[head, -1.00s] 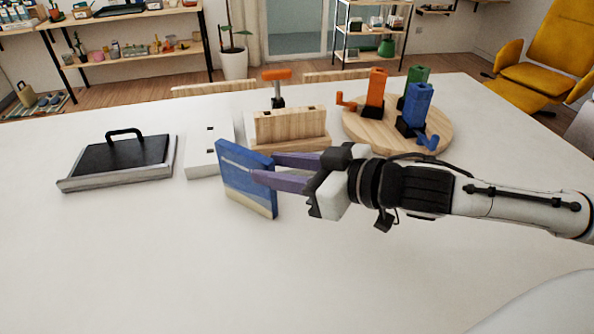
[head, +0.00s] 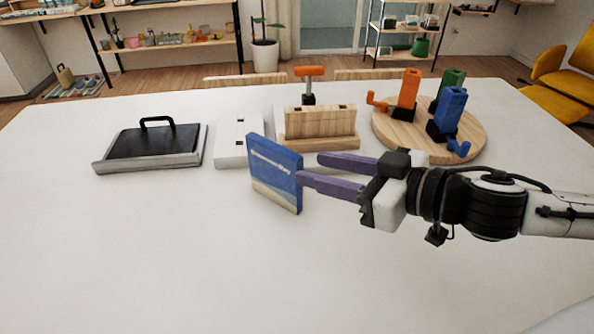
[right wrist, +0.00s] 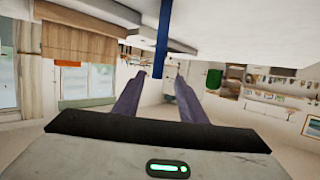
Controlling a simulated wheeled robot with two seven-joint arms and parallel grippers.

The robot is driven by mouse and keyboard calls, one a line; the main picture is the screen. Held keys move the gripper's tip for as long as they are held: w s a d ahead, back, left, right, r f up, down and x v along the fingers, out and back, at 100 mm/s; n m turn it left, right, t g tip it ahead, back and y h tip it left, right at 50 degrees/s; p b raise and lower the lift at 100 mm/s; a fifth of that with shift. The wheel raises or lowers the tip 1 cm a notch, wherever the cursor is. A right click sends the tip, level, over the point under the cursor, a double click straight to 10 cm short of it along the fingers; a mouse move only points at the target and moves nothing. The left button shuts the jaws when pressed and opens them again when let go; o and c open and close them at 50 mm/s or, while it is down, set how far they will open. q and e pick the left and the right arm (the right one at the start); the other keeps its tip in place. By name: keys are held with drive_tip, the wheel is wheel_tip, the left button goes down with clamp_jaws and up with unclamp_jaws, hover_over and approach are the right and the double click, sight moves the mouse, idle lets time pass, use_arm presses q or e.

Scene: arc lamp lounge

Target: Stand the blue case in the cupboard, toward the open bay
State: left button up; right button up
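The blue case (head: 275,176) stands upright on the white table, with pale lettering and a sandy lower part on its face. In the right wrist view it is a narrow blue strip (right wrist: 163,38), seen edge-on. My right gripper (head: 310,166) is just to its right, with purple fingers apart. The near fingertip overlaps the case's right edge in the head view; I cannot tell whether it touches. The wrist view shows the case ahead of the gap between the fingertips (right wrist: 157,82). I cannot make out a cupboard or open bay. My left gripper is not in view.
Behind the case are a white slotted block (head: 232,152) and a wooden stand (head: 320,140). A black-topped tray with a handle (head: 152,150) is at left. A round wooden board (head: 400,140) bears orange, green and blue pieces. The table front is clear.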

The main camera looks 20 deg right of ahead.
sight(292, 159)
drive_tip(key=shift+w+a+r+b, duration=0.45)
drive_tip(key=shift+a+b, duration=0.1)
drive_tip(key=shift+b, duration=0.1)
drive_tip(key=shift+w, duration=0.1)
drive_tip(key=shift+w+a+f, duration=0.1)
drive_tip(key=shift+w, duration=0.1)
drive_tip(key=x, duration=0.4)
drive_tip(key=shift+w+a, duration=0.15)
drive_tip(key=shift+w, duration=0.05)
drive_tip(key=shift+d+p+x, duration=0.2)
drive_tip(key=shift+p+x, duration=0.05)
drive_tip(key=shift+x, duration=1.1)
drive_tip(key=shift+d+p+x, duration=0.2)
drive_tip(key=shift+p+x, duration=0.05)
drive_tip(key=shift+x, duration=1.05)
drive_tip(key=shift+w+f, duration=0.1)
drive_tip(key=shift+w, duration=0.1)
drive_tip(key=shift+c, duration=0.5)
